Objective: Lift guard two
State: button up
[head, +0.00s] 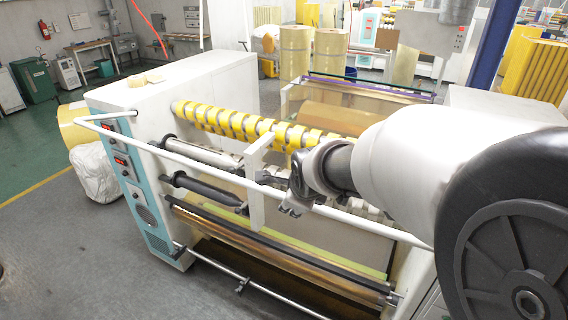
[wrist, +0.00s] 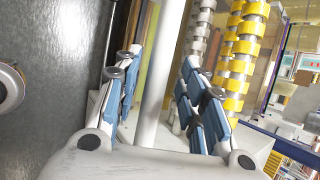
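A long white rail (head: 360,222) runs across the front of the machine in the head view and looks like the guard; no label shows which one is guard two. My gripper (head: 283,190) is at the middle of this rail. In the wrist view the rail (wrist: 161,70) passes between the two blue-padded fingers of my gripper (wrist: 160,60). The fingers are spread, with a visible gap at the left finger. Whether the right finger touches the rail is unclear. My arm hides part of the rail's right side and the machine behind.
Yellow tape rolls (head: 235,122) sit on a shaft behind the rail. Dark rollers (head: 205,188) lie close behind it, and a white upright bracket (head: 257,205) stands beside my gripper. The grey floor (head: 60,235) in front is clear.

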jog(key=a+v, duration=0.1)
jog(key=v, duration=1)
jog(key=shift+s+d+r, duration=0.15)
jog(key=shift+d+r, duration=0.05)
jog(key=shift+d, duration=0.25)
jog(key=s+d+f+n+g+b, duration=0.1)
jog(key=s+d+f+n+b, duration=0.1)
jog(key=s+f+n+b, duration=0.5)
jog(key=s+d+f+n+g+b, duration=0.1)
jog(key=s+d+f+n+b, duration=0.1)
jog(key=s+f+n+b, duration=0.6)
jog(key=s+d+f+n+g+h+b, duration=0.1)
jog(key=s+d+f+n+b, duration=0.1)
jog(key=s+f+n+b, duration=0.6)
notch_tip(320, 180, down, 11)
jog(key=b, duration=0.5)
jog(key=shift+d, duration=0.4)
jog(key=shift+f, duration=0.1)
